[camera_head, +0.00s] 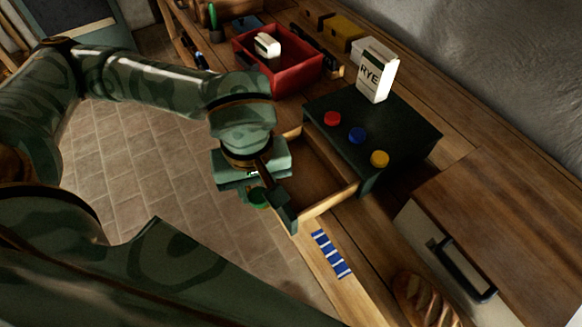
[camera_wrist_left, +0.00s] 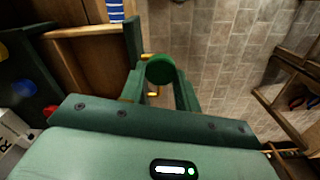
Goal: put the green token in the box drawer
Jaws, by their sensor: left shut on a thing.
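The green token (camera_wrist_left: 160,69) is a round disc held between the fingers of my left gripper (camera_wrist_left: 160,92), which is shut on it. In the head view my left gripper (camera_head: 262,198) is just left of the drawer's dark front, and the token (camera_head: 258,197) shows partly below the hand. The dark box (camera_head: 400,130) stands on the bench with its wooden drawer (camera_head: 318,178) pulled open. The part of the drawer interior I can see looks empty. My arm and hand hide part of the drawer. My right gripper is not in view.
Red (camera_head: 332,118), blue (camera_head: 357,135) and yellow (camera_head: 379,158) tokens and a RYE carton (camera_head: 376,70) are on the box top. A red crate (camera_head: 285,78) holds a white item. A blue-striped strip (camera_head: 332,254) lies near the bench edge, bread (camera_head: 425,298) further right.

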